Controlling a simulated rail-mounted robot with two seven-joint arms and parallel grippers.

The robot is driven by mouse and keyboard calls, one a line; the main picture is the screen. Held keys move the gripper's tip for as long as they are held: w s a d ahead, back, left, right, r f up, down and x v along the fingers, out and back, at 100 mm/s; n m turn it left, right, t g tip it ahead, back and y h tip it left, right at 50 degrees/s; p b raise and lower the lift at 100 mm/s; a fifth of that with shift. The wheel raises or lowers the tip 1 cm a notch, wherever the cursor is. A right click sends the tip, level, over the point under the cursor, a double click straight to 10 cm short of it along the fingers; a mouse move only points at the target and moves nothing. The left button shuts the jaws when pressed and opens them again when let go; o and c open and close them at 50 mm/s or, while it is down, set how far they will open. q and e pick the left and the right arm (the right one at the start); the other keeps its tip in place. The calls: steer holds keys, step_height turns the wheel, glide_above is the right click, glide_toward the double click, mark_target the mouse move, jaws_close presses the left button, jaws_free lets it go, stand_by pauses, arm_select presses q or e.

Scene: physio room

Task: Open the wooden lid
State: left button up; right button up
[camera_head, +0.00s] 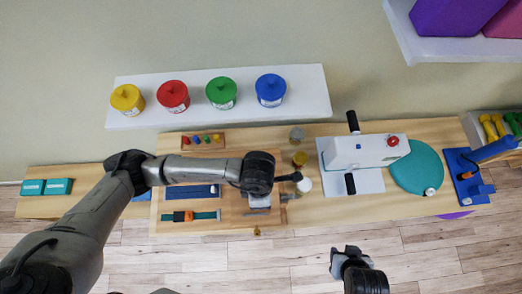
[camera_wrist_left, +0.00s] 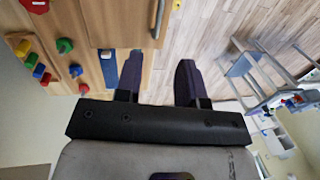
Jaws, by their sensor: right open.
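A flat wooden panel (camera_head: 235,223), seemingly the lid, lies on the left part of the wooden bench top. Contact with the wood cannot be told. My right gripper (camera_head: 346,258) is open and empty, in front of the bench over the floor.
A small peg board (camera_head: 188,149) stands behind the panel. Small jars (camera_head: 299,159) and a white device with black handles (camera_head: 365,151) stand to its right, then a teal disc (camera_head: 416,170). A white shelf (camera_head: 222,112) with coloured pots is at the back. Floor in front is clear.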

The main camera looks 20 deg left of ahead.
mark_target(261, 214)
arm_select(q)
steer(key=s+f, duration=0.1)
steer(key=f, duration=0.3)
steer(key=f+p, duration=0.1)
steer(key=f, duration=0.4)
steer(key=s+d+f, duration=0.1)
steer(key=f, duration=0.3)
steer(key=shift+s+f+p, duration=0.25)
steer(key=shift+s+p, duration=0.05)
steer(key=shift+p, duration=0.05)
steer(key=shift+a, duration=0.1)
steer(key=shift+c, duration=0.3)
jaws_close()
